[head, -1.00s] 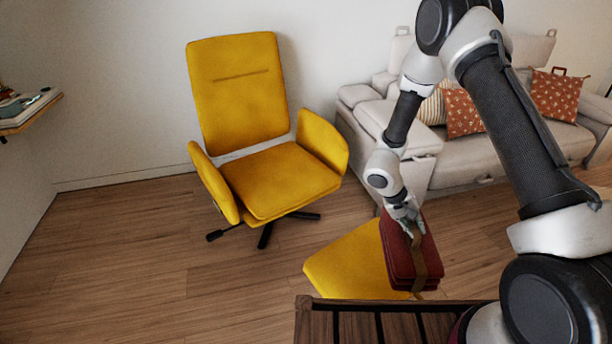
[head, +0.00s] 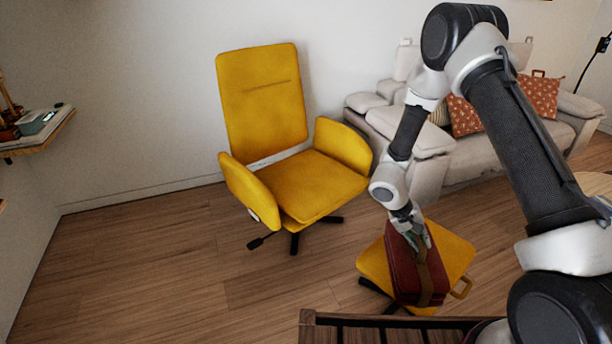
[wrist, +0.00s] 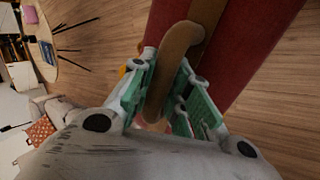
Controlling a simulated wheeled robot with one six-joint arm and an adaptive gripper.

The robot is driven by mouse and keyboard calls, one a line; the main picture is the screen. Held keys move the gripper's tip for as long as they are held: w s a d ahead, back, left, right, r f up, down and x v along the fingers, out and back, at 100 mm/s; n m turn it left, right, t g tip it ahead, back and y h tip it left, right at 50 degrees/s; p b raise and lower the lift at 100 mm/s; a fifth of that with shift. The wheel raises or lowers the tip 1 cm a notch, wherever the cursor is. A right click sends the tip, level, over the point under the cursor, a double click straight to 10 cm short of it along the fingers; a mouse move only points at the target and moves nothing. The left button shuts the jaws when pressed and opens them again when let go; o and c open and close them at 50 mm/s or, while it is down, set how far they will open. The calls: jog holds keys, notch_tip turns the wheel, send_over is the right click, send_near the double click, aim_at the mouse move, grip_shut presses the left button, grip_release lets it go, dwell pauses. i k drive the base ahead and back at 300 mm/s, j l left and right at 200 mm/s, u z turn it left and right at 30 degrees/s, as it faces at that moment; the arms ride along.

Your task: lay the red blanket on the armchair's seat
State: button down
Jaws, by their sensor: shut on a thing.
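The red blanket (head: 403,272) is a folded dark-red bundle with a brown strap (head: 431,280) around it. My gripper (head: 418,236) is shut on the strap's loop (wrist: 172,72) at the top, and the bundle hangs below it. In the wrist view the blanket (wrist: 262,45) shows beyond the fingers (wrist: 168,98). The yellow armchair (head: 265,105) stands left of my gripper in the head view. Its seat (head: 312,185) is bare, between two yellow armrests. The blanket overlaps a yellow footstool (head: 452,252) in the picture; I cannot tell whether they touch.
A pale sofa (head: 470,155) with patterned red cushions (head: 540,95) is behind my arm. A dark slatted wooden edge (head: 370,320) crosses the bottom. A wall shelf (head: 40,135) with small things is at left. The wooden floor (head: 170,265) left of the armchair is clear.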

aim_at(306, 181)
jog(key=i+j+z, duration=0.1)
jog(key=j, duration=0.2)
jog(key=i+j, duration=0.2)
jog(key=j, duration=0.15)
jog(key=i+j+z, duration=0.15)
jog(key=j, duration=0.15)
jog(key=i+j, duration=0.1)
jog(key=j, duration=0.25)
jog(key=i+j+z, duration=0.15)
jog(key=j, duration=0.2)
jog(key=i+j, duration=0.2)
jog(key=j, duration=0.15)
jog(key=i+j+z, duration=0.1)
jog(key=j, duration=0.25)
jog(key=i+j, duration=0.25)
jog(key=i+j+z, duration=0.1)
jog(key=j, duration=0.35)
jog(key=i+j, duration=0.25)
jog(key=j, duration=0.15)
jog(key=l+z, duration=0.05)
